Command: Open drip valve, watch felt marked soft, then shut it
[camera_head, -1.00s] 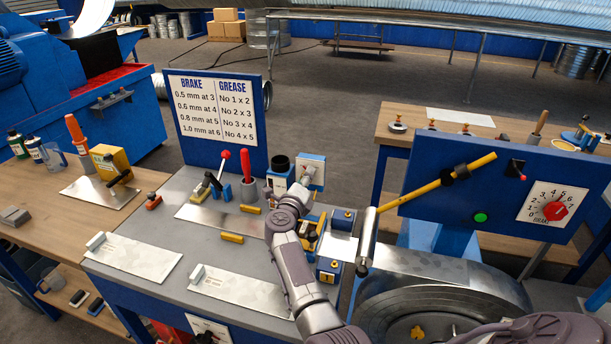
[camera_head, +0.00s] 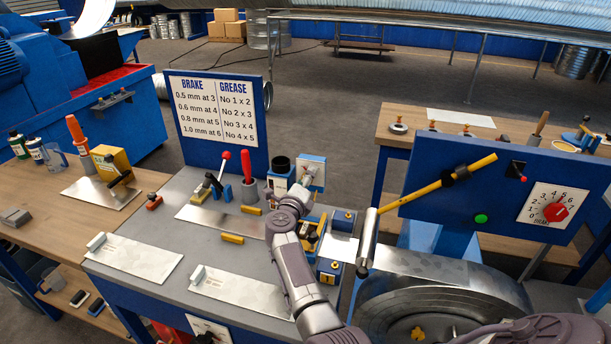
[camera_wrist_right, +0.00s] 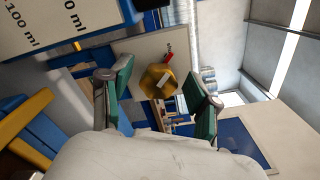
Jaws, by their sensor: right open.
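My right gripper (camera_wrist_right: 160,92) is open in the right wrist view, with its green pads apart. Between and beyond the pads is a brass knob (camera_wrist_right: 152,84) with a small red-tipped part, in front of a pale plate (camera_wrist_right: 135,50); it looks like the drip valve. I see no pad touching it. In the head view my right gripper (camera_head: 305,182) is at the white-faced block (camera_head: 313,165) at the back of the grey bench, and my wrist hides the knob. I cannot make out a felt marked soft. My left gripper is not in view.
A brake and grease chart (camera_head: 215,110) stands behind the bench. Yellow-and-blue blocks (camera_head: 328,271) are close to my forearm. A yellow lever (camera_head: 430,186) and a dial panel (camera_head: 500,190) are at right.

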